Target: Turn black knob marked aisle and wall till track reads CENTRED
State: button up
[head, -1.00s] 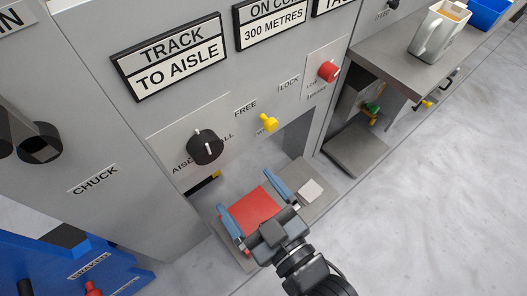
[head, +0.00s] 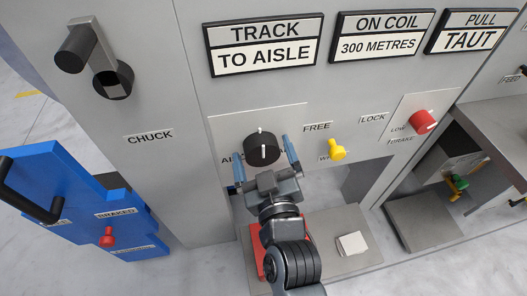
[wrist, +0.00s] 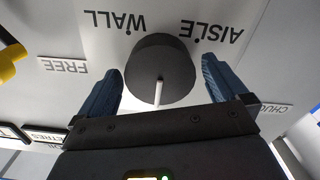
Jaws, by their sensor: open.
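The black knob (head: 262,149) with a white pointer line sits on a pale plate on the grey machine front. In the wrist view the knob (wrist: 160,70) lies between my two blue fingers, with the words WALL and AISLE beside it. My gripper (head: 262,165) is open, one finger on each side of the knob; a gap shows between each finger and the knob in the wrist view. The track sign (head: 264,44) above reads TO AISLE.
A yellow lever (head: 337,149) marked FREE and LOCK is close right of the knob. A red knob (head: 423,121) is farther right. A chuck handle (head: 95,60) and a blue unit (head: 75,210) stand left. A shelf (head: 345,225) with a white block lies below.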

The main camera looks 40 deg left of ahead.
jog(key=shift+w+a, duration=0.2)
jog(key=shift+a, duration=0.1)
jog(key=shift+c, duration=0.4)
jog(key=c, duration=0.9)
